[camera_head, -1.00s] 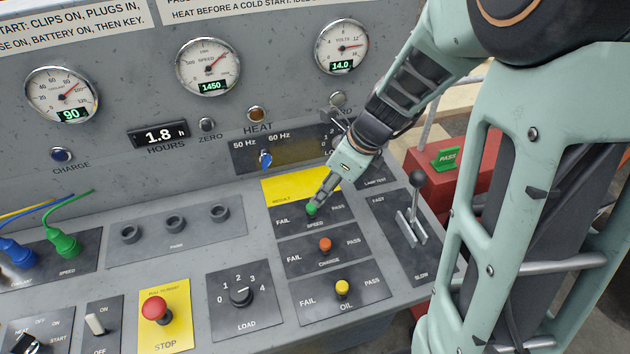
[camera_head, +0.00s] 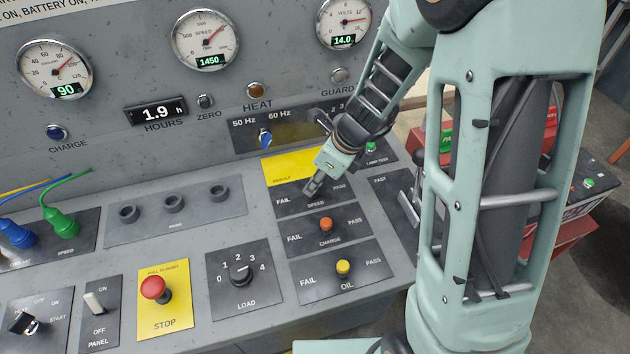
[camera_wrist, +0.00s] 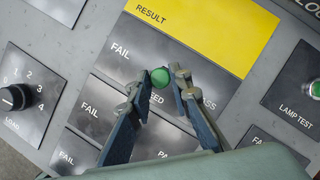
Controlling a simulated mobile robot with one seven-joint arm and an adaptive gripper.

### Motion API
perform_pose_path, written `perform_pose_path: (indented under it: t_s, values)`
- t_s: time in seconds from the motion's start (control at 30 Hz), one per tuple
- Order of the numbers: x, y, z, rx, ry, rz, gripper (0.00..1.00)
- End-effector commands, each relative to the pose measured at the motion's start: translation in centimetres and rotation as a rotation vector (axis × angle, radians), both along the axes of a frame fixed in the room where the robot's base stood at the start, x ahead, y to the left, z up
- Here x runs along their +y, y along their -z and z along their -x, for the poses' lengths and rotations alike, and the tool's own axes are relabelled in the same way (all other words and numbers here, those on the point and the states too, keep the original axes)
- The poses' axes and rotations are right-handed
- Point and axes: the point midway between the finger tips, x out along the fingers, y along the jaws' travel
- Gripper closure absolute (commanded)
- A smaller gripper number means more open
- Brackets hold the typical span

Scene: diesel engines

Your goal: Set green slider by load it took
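The green slider (camera_wrist: 160,77) is the SPEED row's knob, roughly midway between FAIL and PASS on the dark result panel (camera_head: 285,207). In the wrist view my gripper (camera_wrist: 161,80) has one finger on each side of it, very close. I cannot tell whether the fingers press on it. In the head view my gripper (camera_head: 311,189) comes down from the upper right and hides the green slider. The speed gauge (camera_head: 206,40) reads 1450.
Below are the orange CHARGE slider (camera_head: 326,224) and yellow OIL slider (camera_head: 343,267). A red STOP button (camera_head: 153,288) stands to the left. A lever on the FAST plate (camera_head: 389,192) is close to the right, partly behind my arm. The hours display (camera_head: 157,110) reads 1.9.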

Motion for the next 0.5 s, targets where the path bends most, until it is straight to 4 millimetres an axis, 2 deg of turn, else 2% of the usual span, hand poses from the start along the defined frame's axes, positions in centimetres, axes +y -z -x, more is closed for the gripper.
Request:
perform_pose_path:
  t_s: [0.03, 0.13, 0.5]
  values:
    - [0.00, -0.01, 0.00, 0.000, 0.000, 0.000, 0.89]
    - [0.00, -0.01, 0.00, 0.000, 0.000, 0.000, 1.00]
    - [-0.49, -0.01, -0.18, 0.000, 0.001, 0.000, 1.00]
